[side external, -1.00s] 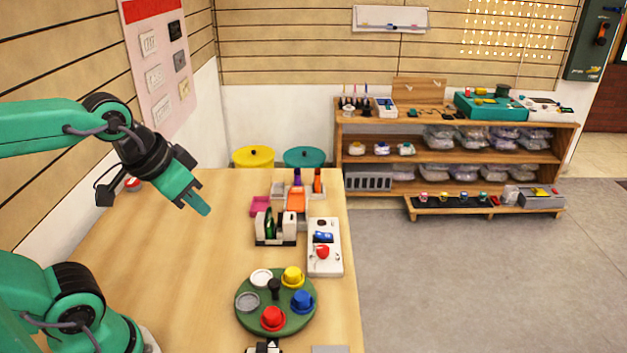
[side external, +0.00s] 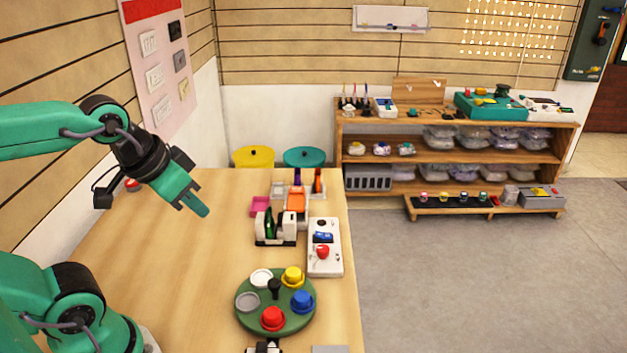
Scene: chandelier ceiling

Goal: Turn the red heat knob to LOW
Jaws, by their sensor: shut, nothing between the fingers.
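The red heat knob (side external: 323,252) sits on the near part of a white control panel (side external: 325,268), which lies along the right side of the wooden table. The panel also carries a blue part (side external: 323,237) and a dark part above it. The knob's pointer and any LOW mark are too small to read. My gripper (side external: 203,209) is shut and empty. It hangs in the air over the left part of the table, well to the left of the panel and touching nothing.
A green turntable (side external: 275,322) with red, blue, yellow, white and grey pieces stands nearer the camera. A white holder with a green item (side external: 269,222) stands just left of the panel. An orange block (side external: 297,201) is behind it. The table's left middle (side external: 170,270) is clear.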

